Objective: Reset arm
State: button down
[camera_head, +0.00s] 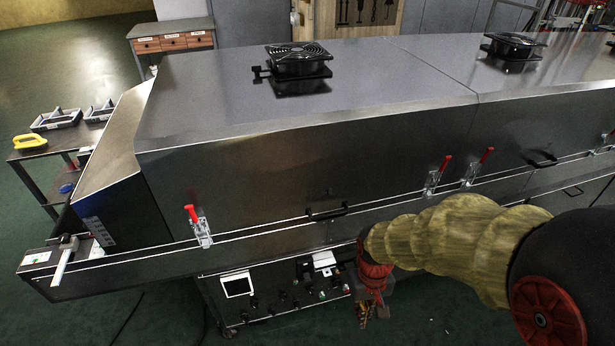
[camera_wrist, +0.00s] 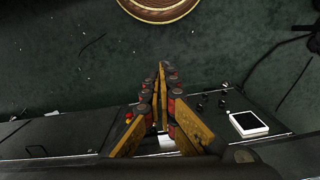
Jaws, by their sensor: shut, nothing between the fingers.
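My gripper (camera_head: 369,310) hangs at the end of my arm in front of the tunnel dryer (camera_head: 290,165), near its lower control panel (camera_head: 280,291). In the wrist view my gripper (camera_wrist: 160,72) points down past the panel, its yellow and dark fingers converging to a closed tip. Nothing is held between the fingers. The arm comes in from the right in the head view, with a yellowish sleeve, and covers part of the dryer's front.
Red-handled latches (camera_head: 195,222) line the dryer's front edge. A white screen (camera_wrist: 249,123) sits on the panel. A side table (camera_head: 40,155) with trays and a yellow object stands at the left. The green floor (camera_head: 120,318) at front left is clear apart from dark cables.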

jog(key=s+d+r+t+p, duration=0.1)
jog(key=s+r+t, duration=0.1)
jog(key=r, duration=0.7)
jog(key=s+d+r+m+t+p, duration=0.1)
jog(key=s+d+r+t, duration=0.1)
jog(key=r, duration=0.7)
jog(key=s+d+r+t+p, duration=0.1)
jog(key=s+d+r+t, duration=0.1)
jog(key=r, duration=0.7)
jog(key=shift+s+r+m+t, duration=0.3)
jog(key=shift+s+r, duration=0.05)
jog(key=shift+s, duration=0.5)
